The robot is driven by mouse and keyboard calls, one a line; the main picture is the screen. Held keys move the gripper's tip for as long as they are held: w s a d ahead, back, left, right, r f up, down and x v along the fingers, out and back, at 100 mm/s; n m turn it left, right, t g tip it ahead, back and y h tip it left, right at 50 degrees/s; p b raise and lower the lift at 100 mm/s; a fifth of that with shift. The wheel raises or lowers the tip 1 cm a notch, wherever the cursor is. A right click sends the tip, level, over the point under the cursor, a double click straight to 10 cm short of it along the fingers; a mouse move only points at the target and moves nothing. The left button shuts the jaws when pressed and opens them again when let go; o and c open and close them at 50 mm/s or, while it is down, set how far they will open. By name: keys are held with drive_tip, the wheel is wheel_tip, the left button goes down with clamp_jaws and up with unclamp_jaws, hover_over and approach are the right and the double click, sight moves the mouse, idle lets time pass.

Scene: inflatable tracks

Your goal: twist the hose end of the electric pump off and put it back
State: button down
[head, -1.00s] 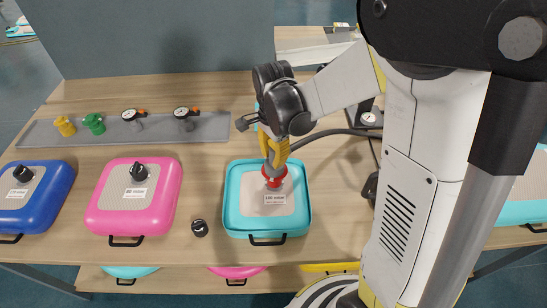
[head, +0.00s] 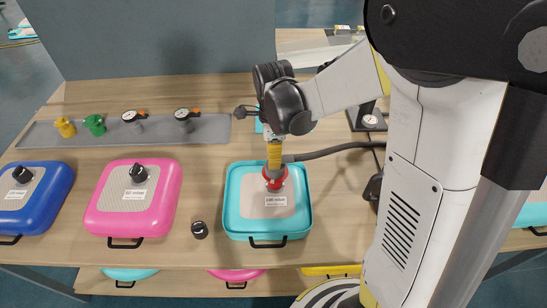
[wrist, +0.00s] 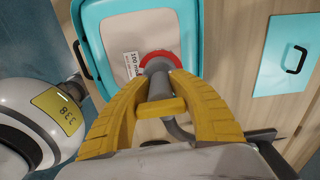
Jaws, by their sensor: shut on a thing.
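The pump's hose end is a grey fitting (wrist: 158,72) with a red ring (head: 275,178), set on top of the turquoise inflatable track (head: 232,212). The dark hose (head: 340,150) runs from it to the right toward the equipment at the table's back right. My gripper (head: 274,163) points down over the track with its yellow fingers shut on the hose end. The wrist view shows both yellow fingers (wrist: 158,105) on either side of the grey fitting. The red ring lies against the track's top. The valve under it is hidden.
A pink track (head: 115,220) and a blue track (head: 45,205) lie to the left, each with a black cap. A loose black cap (head: 199,229) stands on the table between pink and turquoise. A grey strip (head: 155,130) behind holds yellow and green fittings and two gauges.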

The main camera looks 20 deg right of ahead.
drive_tip(key=m, duration=0.3)
drive_tip(key=shift+w+m, duration=0.1)
drive_tip(key=shift+m, duration=0.2)
drive_tip(key=shift+r, duration=0.1)
drive_tip(key=shift+r+p, duration=1.7)
drive_tip(key=shift+r, duration=0.7)
drive_tip(key=shift+f, duration=0.1)
